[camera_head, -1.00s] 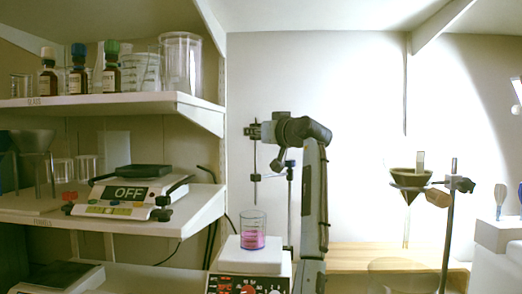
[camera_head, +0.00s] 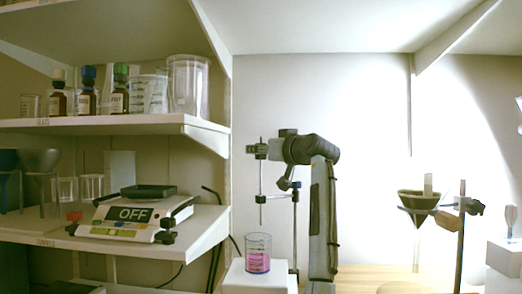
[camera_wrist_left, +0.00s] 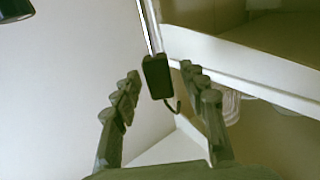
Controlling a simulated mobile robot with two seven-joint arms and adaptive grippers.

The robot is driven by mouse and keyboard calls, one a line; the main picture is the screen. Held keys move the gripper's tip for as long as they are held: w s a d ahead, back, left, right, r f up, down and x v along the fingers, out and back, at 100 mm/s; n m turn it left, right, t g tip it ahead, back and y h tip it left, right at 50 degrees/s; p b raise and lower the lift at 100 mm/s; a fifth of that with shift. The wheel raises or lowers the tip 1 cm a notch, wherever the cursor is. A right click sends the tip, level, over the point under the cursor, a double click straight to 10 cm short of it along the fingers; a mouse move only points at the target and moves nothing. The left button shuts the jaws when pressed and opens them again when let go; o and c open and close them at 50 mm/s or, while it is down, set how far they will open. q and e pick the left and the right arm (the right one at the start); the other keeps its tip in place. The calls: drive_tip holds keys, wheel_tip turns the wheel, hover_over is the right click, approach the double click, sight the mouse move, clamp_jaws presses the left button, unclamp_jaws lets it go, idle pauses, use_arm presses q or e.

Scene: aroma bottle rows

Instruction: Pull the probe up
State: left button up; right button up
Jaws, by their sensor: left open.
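The probe (camera_head: 261,176) is a thin upright rod with a dark fitting on it, hanging above a glass beaker (camera_head: 258,255) of pink liquid. Its lower end appears just over the beaker rim. My dark left arm rises in the middle, and its gripper (camera_head: 258,149) is at the upper part of the probe. In the left wrist view the two fingers of my left gripper (camera_wrist_left: 164,85) are open, one on each side of a dark block with a thin rod and a small hook. Contact cannot be told. My right gripper is not in view.
The beaker stands on a white hot plate (camera_head: 255,278) with a stand rod (camera_head: 295,230) behind it. Shelves at left hold bottles, beakers and a balance (camera_head: 140,212) reading OFF. A funnel stand (camera_head: 461,235) is at right. Wall space between is clear.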

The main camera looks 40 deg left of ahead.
use_arm(q)
drive_tip(key=v, duration=1.1)
drive_tip(key=shift+d, duration=0.15)
drive_tip(key=shift+s, duration=0.1)
